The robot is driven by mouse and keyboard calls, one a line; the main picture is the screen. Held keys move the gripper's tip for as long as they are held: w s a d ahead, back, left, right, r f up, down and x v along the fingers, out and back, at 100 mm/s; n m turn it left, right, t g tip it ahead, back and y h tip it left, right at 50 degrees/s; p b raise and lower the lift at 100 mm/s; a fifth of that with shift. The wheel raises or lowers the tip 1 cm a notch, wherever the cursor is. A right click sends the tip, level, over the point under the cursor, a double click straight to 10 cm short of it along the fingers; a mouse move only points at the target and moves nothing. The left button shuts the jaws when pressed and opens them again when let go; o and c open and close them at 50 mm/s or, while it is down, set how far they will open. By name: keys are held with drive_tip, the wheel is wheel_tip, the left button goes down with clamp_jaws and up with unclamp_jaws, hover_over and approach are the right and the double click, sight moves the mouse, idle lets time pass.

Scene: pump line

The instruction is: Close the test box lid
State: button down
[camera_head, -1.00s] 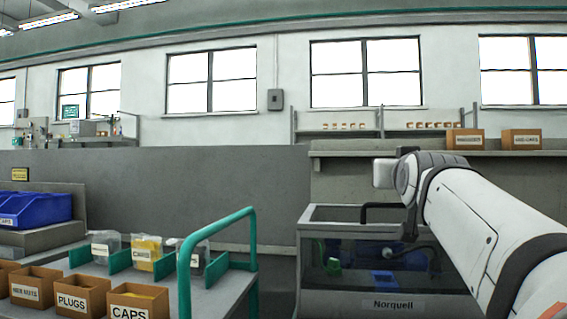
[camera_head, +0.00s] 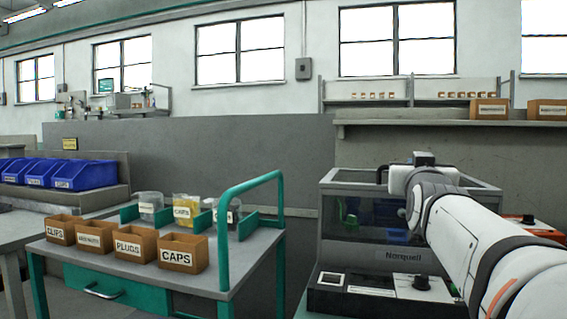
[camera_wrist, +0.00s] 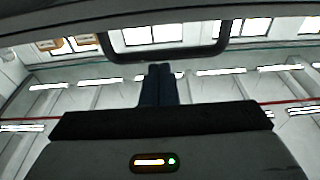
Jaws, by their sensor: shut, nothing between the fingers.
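The test box (camera_head: 350,252), marked Norquell, stands at the right in the head view. Its lid (camera_head: 345,187) appears lowered over the clear-fronted body, though my arm hides the right part. A black handle (camera_head: 381,173) rises from the lid, partly behind my wrist. In the wrist view, the dark handle bar (camera_wrist: 165,57) spans above my gripper (camera_wrist: 160,67). The blue-black fingers are shut together and empty, their tips close to the bar; contact cannot be told. The fingers are hidden in the head view.
A green-railed cart (camera_head: 235,275) with cardboard bins (camera_head: 182,253) stands left of the box. A control panel (camera_head: 385,293) is at the box's front. A shelf (camera_head: 430,122) with cartons runs along the wall behind. Blue bins (camera_head: 85,175) are at far left.

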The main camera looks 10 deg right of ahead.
drive_tip(key=shift+w+d+f, duration=0.1)
drive_tip(key=shift+w+f, duration=0.15)
drive_tip(key=shift+f, duration=0.45)
wheel_tip(320, 180, up, 11)
drive_tip(key=p, duration=0.6)
drive_tip(key=s+a+f+n+g+y+p, duration=0.4)
drive_tip(key=a+f+g+y+p, duration=0.5)
drive_tip(key=a+p, duration=0.75)
drive_tip(key=s+a+f+g+p, duration=0.2)
drive_tip(key=s+f+g+p, duration=0.1)
drive_tip(key=s+p, duration=0.4)
drive_tip(key=s+a+f+n+g+p, duration=0.1)
drive_tip(key=s+a+f+g+p, duration=0.1)
drive_tip(key=s+p, duration=0.4)
drive_tip(key=s+f+g, duration=0.1)
drive_tip(key=s, duration=0.2)
drive_tip(key=shift+s+f+g+h+p, duration=0.15)
drive_tip(key=shift+s+g+h+p, duration=0.15)
drive_tip(key=shift+p, duration=0.1)
drive_tip(key=shift+d, duration=0.1)
